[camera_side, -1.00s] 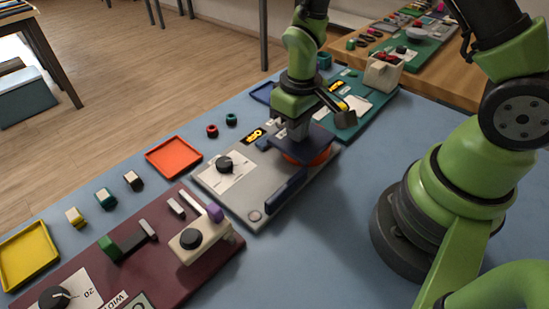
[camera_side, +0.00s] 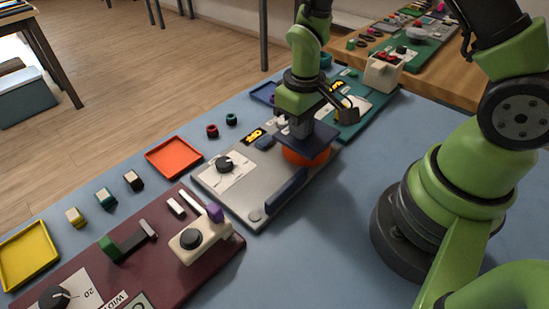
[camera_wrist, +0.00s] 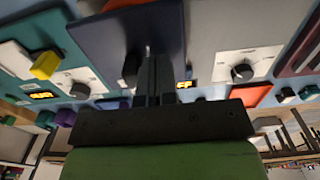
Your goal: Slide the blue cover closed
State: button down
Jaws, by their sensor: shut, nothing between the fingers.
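The dark blue cover (camera_side: 318,136) is a flat plate over an orange round part (camera_side: 308,158) at the far right of the grey panel (camera_side: 215,201). The orange part shows below the cover's near edge; how much of it lies under the cover is hidden. My gripper (camera_side: 297,134) points down at the cover, shut, with nothing between its fingers. In the wrist view the cover (camera_wrist: 100,40) fills the upper middle, with my gripper's shut fingers (camera_wrist: 154,72) in front of it, beside a dark knob (camera_wrist: 131,67). Contact with the knob cannot be told.
A dark blue bar (camera_side: 287,188) lies along the panel's near edge, and a black dial (camera_side: 224,164) sits to the left. A maroon panel (camera_side: 160,266) lies at lower left and a teal panel (camera_side: 351,129) beyond. The blue tabletop (camera_side: 330,230) in front is clear.

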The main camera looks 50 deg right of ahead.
jog(key=shift+a+r, duration=0.1)
jog(key=shift+a, duration=0.25)
notch_tip(320, 180, up, 11)
dwell(0.5)
jog(key=s+a+r+m+t+y, duration=0.1)
jog(key=s+r+m+t+y, duration=0.1)
jog(key=s+r+m+t, duration=0.2)
jog(key=shift+s+a+r+t, duration=0.4)
jog(key=shift+s+r+t, duration=1.2)
jog(key=shift+s+r, duration=2.8)
